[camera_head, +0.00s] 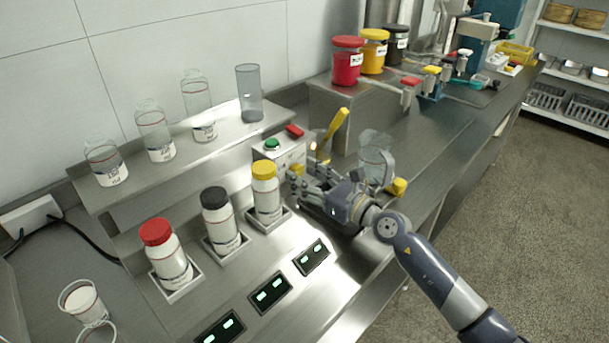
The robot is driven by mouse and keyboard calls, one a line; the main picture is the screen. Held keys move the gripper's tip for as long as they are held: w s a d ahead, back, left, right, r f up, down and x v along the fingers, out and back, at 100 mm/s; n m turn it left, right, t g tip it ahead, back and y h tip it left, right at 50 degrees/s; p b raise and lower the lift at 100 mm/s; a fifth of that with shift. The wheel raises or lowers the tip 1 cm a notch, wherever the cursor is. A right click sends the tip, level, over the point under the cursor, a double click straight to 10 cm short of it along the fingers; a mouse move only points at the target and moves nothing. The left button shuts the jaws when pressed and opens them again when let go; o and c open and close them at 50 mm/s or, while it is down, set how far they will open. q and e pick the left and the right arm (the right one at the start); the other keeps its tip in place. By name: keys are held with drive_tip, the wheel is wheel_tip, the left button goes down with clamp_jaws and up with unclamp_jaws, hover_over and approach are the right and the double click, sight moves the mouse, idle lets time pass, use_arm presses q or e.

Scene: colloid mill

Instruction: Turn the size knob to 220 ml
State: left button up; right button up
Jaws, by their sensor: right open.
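A grey control box (280,154) stands on the steel counter behind the bottles. It has a green button (272,144) and a red part (295,131) on top. A small yellow part (298,169) shows at its front, partly hidden by my gripper; I cannot tell whether it is the size knob, and no 220 ml marking is readable. My right gripper (299,187) is open, close in front of the box and just right of the yellow-capped bottle. I cannot tell whether its fingers touch anything. My left gripper is out of view.
Bottles with yellow (265,190), black (217,220) and red (163,250) caps stand in trays left of my gripper. A clear jug (375,150) and a yellow lever (334,128) are close behind my arm. Lit displays (270,293) lie in front.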

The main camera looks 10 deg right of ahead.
drive_tip(key=shift+w+a, duration=0.15)
drive_tip(key=shift+w, duration=0.05)
drive_tip(key=c, duration=1.1)
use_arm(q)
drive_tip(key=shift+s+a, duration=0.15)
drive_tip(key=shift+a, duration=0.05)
